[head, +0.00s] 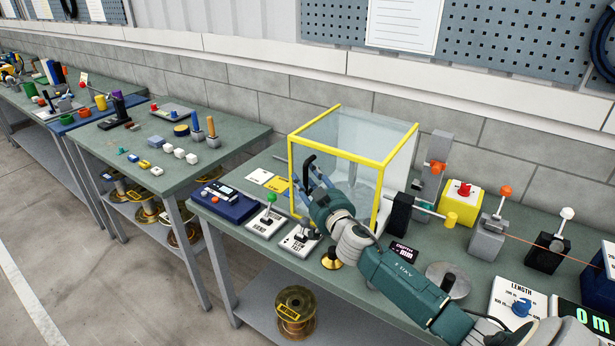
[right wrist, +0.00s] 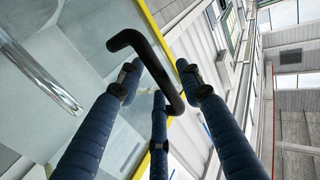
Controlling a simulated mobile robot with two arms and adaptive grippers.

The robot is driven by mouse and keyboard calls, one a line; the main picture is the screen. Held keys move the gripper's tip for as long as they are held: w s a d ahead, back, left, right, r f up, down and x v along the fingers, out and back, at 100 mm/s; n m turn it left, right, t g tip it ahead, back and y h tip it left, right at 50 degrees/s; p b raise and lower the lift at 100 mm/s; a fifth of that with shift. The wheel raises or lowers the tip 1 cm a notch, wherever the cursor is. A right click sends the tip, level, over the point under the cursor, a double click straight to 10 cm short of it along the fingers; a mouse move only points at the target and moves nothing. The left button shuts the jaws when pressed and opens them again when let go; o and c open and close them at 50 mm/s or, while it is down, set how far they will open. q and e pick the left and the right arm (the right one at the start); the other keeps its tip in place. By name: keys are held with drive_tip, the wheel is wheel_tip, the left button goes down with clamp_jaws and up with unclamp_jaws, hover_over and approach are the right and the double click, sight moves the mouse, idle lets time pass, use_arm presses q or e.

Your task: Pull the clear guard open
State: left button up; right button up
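The clear guard (head: 397,166) is a see-through box with yellow edges on the green-topped bench. Its black handle (head: 307,168) is on the near left side, and it also shows as a bent bar (right wrist: 149,58) in the right wrist view. My right gripper (head: 316,180) is at this handle. In the right wrist view, the fingertips (right wrist: 158,75) are spread apart with the handle bar between them. They do not look closed on it. The guard's front looks shut. My forearm hides its lower front. My left gripper is not in view.
Left of the guard are a blue device (head: 228,203) and a green-knobbed lever box (head: 268,219). A brass spool (head: 296,312) stands on the shelf below.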

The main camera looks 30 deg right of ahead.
clamp_jaws()
drive_tip(key=shift+w, duration=0.1)
